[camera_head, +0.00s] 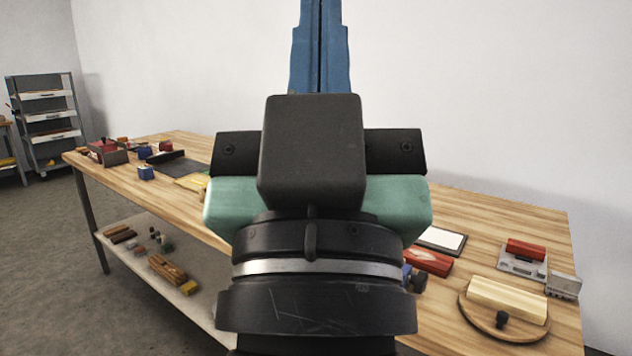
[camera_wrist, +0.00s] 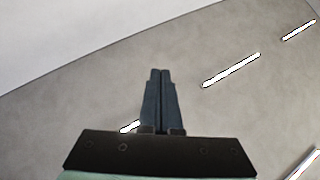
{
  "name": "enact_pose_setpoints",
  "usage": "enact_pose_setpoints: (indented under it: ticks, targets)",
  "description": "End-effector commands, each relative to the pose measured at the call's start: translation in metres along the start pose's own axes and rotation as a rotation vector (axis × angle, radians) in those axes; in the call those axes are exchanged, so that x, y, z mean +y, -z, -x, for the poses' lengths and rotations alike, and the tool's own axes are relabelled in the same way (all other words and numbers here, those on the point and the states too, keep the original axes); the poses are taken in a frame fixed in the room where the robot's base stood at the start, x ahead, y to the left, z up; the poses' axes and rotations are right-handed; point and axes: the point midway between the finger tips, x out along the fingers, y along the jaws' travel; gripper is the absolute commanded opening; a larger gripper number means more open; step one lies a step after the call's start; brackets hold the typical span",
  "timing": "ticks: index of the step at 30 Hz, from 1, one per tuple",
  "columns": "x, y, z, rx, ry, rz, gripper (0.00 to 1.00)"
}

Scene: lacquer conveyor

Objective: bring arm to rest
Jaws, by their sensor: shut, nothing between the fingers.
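My gripper (camera_head: 321,8) stands upright in the middle of the head view, with its blue fingers pointing up. The fingers lie side by side and are shut with nothing between them. In the wrist view the dark fingers (camera_wrist: 160,74) are also together, in front of a plain grey surface with several bright white streaks. My wrist and arm cover the middle of the wooden table (camera_head: 500,212) in the head view and hide what stands behind them.
The table's right side holds a round board with a pale block (camera_head: 506,299), a red block (camera_head: 428,261) and a scale (camera_head: 522,264). Several small items, one a blue block (camera_head: 146,173), stand at the left. A shelf rack (camera_head: 46,122) is far left. The upper space before the wall is clear.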

Motion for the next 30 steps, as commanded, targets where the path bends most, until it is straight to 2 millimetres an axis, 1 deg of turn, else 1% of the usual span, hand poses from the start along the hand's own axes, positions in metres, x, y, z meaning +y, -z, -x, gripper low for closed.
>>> enact_pose_setpoints:
  ticks: [1, 2, 3, 15, 18, 21, 24, 30]
  targets:
    - [0.0, 0.037, -0.003, 0.065, 0.022, -0.079, 0.0]
    - [0.0, 0.044, -0.019, 0.047, 0.019, -0.068, 0.0]
    - [0.0, 0.053, -0.03, 0.043, 0.018, -0.064, 0.0]
    - [0.003, 0.138, -0.116, 0.038, 0.018, -0.059, 0.0]
    - [0.003, 0.154, -0.131, 0.037, 0.019, -0.059, 0.0]
    - [0.004, 0.164, -0.141, 0.037, 0.019, -0.059, 0.0]
    - [0.004, 0.169, -0.146, 0.037, 0.019, -0.059, 0.0]
    - [0.004, 0.17, -0.147, 0.037, 0.019, -0.058, 0.0]
